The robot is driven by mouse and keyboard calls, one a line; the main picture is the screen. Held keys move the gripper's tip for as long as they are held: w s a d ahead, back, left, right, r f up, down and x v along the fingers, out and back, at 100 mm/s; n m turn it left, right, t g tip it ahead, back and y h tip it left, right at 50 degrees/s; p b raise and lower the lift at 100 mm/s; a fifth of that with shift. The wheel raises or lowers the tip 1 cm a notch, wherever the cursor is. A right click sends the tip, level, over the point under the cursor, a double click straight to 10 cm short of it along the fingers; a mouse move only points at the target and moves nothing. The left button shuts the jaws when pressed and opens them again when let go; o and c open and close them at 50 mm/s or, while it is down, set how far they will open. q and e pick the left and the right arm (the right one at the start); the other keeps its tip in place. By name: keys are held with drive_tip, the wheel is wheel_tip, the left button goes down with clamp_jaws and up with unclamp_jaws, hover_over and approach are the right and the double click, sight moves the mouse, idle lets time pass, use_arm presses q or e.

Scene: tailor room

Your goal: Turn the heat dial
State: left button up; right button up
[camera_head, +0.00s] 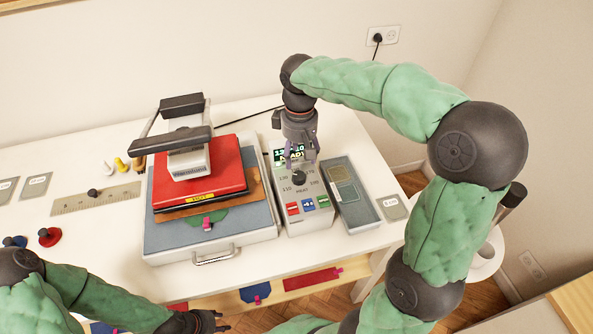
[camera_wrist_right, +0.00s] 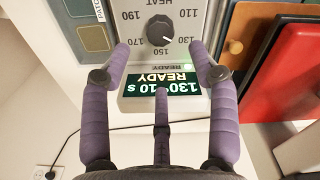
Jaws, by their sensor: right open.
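The heat dial (camera_head: 299,178) is a black round knob on the grey control box (camera_head: 287,222). In the right wrist view the dial (camera_wrist_right: 160,29) sits at the top centre, its white mark pointing toward 130 on a scale from 110 to 190. The display (camera_wrist_right: 162,88) reads 130°, 10 s, READY. My right gripper (camera_head: 301,150) is above the box, pointing down at the dial. Its purple fingers (camera_wrist_right: 159,48) are open and empty, spread either side of the dial and apart from it. My left gripper (camera_head: 208,322) is low at the front edge, its fingers unclear.
A grey tray (camera_head: 357,215) lies close on the box's right. A ruler (camera_head: 95,199) lies on the table's left.

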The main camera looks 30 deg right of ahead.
sight(299, 175)
wheel_tip(299, 175, down, 8)
drive_tip(key=shift+f+b, duration=0.2)
drive_tip(key=shift+b, duration=1.05)
drive_tip(key=shift+c, duration=0.2)
drive_tip(key=c, duration=1.1)
